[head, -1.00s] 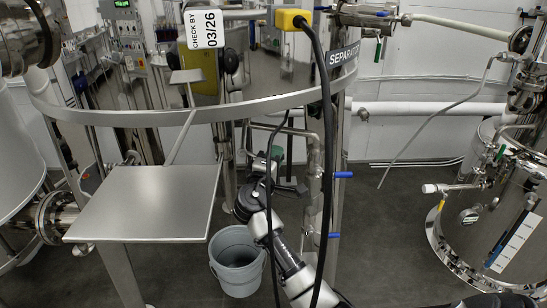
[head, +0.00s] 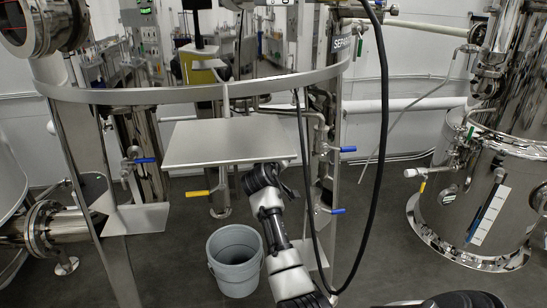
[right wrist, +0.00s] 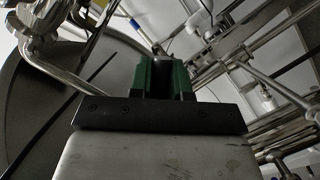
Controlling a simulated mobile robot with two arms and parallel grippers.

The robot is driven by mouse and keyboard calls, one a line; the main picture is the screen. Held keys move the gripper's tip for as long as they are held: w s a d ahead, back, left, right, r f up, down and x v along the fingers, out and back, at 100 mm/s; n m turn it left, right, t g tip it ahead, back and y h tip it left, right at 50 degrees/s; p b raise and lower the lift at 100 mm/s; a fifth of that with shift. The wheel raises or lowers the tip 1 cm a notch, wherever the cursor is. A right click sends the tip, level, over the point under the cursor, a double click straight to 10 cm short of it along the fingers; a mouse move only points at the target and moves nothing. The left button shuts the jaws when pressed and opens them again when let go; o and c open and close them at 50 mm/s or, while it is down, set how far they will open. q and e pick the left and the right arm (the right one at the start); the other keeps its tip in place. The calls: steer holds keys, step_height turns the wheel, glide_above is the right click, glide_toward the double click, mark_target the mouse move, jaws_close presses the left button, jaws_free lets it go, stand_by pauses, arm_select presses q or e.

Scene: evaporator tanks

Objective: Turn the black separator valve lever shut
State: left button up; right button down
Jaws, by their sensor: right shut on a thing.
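My right arm rises from the bottom of the head view, and its black wrist goes under the steel shelf plate (head: 225,143), which hides the gripper there. In the right wrist view, the green fingers of my right gripper (right wrist: 172,78) are closed together around a dark thing (right wrist: 158,52). It appears to be the black separator valve lever, but most of it is hidden and its angle cannot be told. My left gripper is in neither view.
A grey bucket (head: 235,262) stands on the floor left of my arm. Blue-handled valves (head: 338,211) and a yellow-handled valve (head: 197,193) sit around the frame. A black cable (head: 383,130) hangs at the right. A steel tank (head: 475,200) stands further right, with open floor before it.

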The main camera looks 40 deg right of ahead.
arm_select(q)
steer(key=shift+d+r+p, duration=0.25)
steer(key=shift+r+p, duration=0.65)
steer(key=shift+p, duration=0.05)
arm_select(e)
steer(key=w+a+f+m+y, duration=0.2)
steer(key=w+a+m+y, duration=0.1)
steer(key=a+m+y, duration=0.1)
steer(key=shift+a+f+m+t, duration=0.25)
steer(key=shift+a+m+t, duration=0.25)
steer(key=shift+m, duration=0.5)
steer(key=shift+w+a, duration=0.1)
steer(key=shift+a, duration=0.05)
steer(key=c, duration=1.1)
jaws_free()
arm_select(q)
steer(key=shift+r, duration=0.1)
arm_select(e)
steer(key=shift+r, duration=0.1)
